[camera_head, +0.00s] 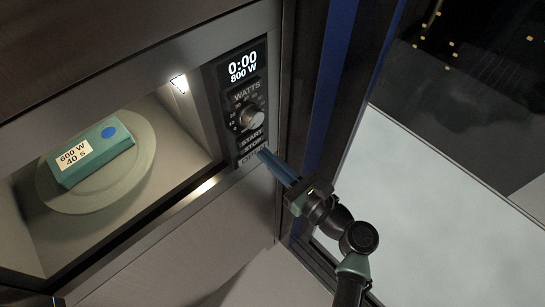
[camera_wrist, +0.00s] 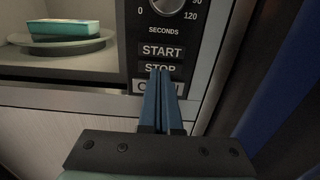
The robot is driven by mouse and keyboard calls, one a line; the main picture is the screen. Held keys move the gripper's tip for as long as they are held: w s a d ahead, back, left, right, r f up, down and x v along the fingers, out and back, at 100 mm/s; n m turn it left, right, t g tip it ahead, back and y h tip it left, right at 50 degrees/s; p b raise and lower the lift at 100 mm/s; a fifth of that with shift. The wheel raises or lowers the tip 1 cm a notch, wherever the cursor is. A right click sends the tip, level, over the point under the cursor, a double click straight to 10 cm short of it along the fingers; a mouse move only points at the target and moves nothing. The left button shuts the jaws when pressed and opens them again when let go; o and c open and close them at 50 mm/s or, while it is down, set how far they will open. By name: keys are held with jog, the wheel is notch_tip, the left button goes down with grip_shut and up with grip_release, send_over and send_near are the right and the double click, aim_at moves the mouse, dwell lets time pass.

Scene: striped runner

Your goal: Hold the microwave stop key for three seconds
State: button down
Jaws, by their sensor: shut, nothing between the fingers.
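The microwave's control panel (camera_head: 226,125) has a display (camera_head: 242,66) reading 0:00 and 800 W. The stop key (camera_head: 252,145) lies between the start key (camera_head: 251,135) above and a key below it, partly hidden by my fingers. My gripper (camera_head: 263,152) is shut and empty, its blue fingers pointing at the panel. In the wrist view, the fingertips (camera_wrist: 160,71) overlap the right part of the STOP label (camera_wrist: 152,68). I cannot tell whether they touch the key. The key below (camera_wrist: 142,87) reads O…N, its middle covered.
A teal box (camera_head: 92,152) labelled 600 W, 40 S sits on the round turntable (camera_head: 141,170) in the lit cavity. A round knob (camera_head: 252,117) is above the keys.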

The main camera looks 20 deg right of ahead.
jog(key=b+v, duration=0.1)
jog(key=v, duration=0.9)
jog(key=shift+s+d+b, duration=0.25)
jog(key=shift+s+b, duration=0.05)
jog(key=shift+s, duration=0.05)
jog(key=shift+f, duration=0.1)
jog(key=shift+s, duration=0.1)
